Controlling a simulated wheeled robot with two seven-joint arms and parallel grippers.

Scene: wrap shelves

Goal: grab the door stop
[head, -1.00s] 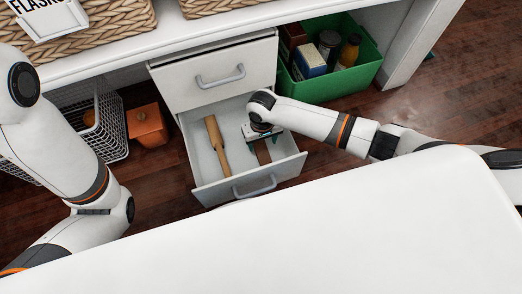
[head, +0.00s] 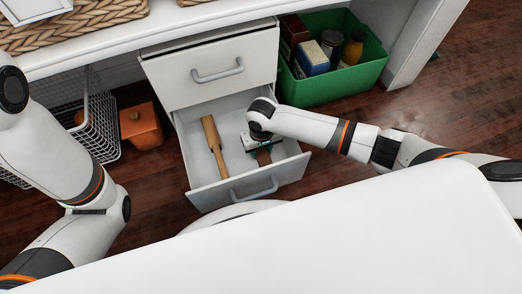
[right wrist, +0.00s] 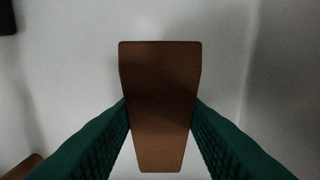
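The door stop appears to be a brown tapered block (right wrist: 160,100), lying in the open lower drawer (head: 240,189). In the head view only part of the block (head: 264,157) shows beneath my right gripper (head: 262,146). In the right wrist view, the right gripper's green ridged fingers (right wrist: 160,115) stand on either side of the block, their tips at its side edges. Whether they press on it cannot be told. My left arm shows at the left of the head view, but its gripper is out of view.
A wooden rolling-pin-like tool (head: 214,146) lies left of the block in the drawer. A green crate (head: 335,89) with boxes and jars stands to the right. A wire basket (head: 98,125) and an orange-brown box (head: 142,127) are at left. The closed upper drawer (head: 211,68) is above.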

